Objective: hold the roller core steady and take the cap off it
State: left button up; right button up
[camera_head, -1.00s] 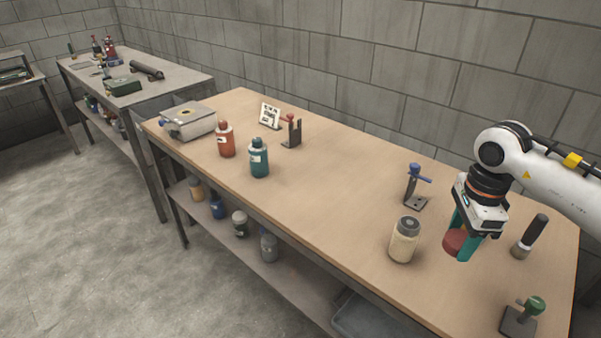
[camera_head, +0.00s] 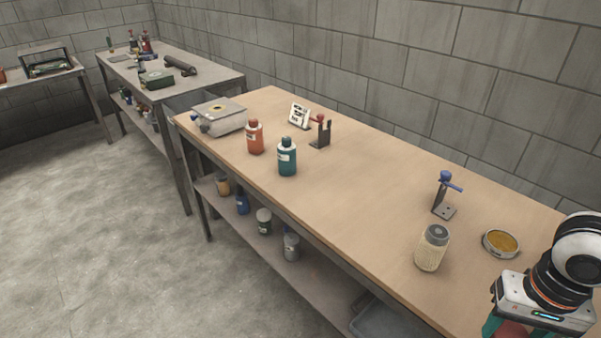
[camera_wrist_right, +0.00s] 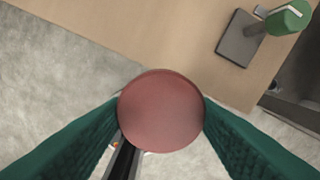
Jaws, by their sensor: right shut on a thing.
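My right gripper (camera_head: 520,332) is at the lower right of the head view, shut on a red round piece (camera_head: 512,329). In the right wrist view the green fingers press on both sides of this red disc (camera_wrist_right: 161,110), whose flat face fills the space between them. Bench edge and floor show behind it, so it is held clear of the bench top. I see only this end face and cannot tell whether it is the cap alone or is joined to a roller core. My left gripper is not in view.
A round tin with a yellow top (camera_head: 501,243), a pale jar (camera_head: 432,248) and a blue-handled stand (camera_head: 445,193) stand on the bench (camera_head: 370,190). A green-topped stand (camera_wrist_right: 287,20) is near the bench edge. Orange (camera_head: 254,137) and teal (camera_head: 287,157) bottles stand farther left.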

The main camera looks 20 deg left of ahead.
aim_at(434, 242)
jog(key=i+j+u, duration=0.15)
jog(key=u, duration=0.3)
jog(key=i+j+u, duration=0.1)
jog(key=u, duration=0.4)
jog(key=i+u, duration=0.3)
jog(key=u, duration=0.15)
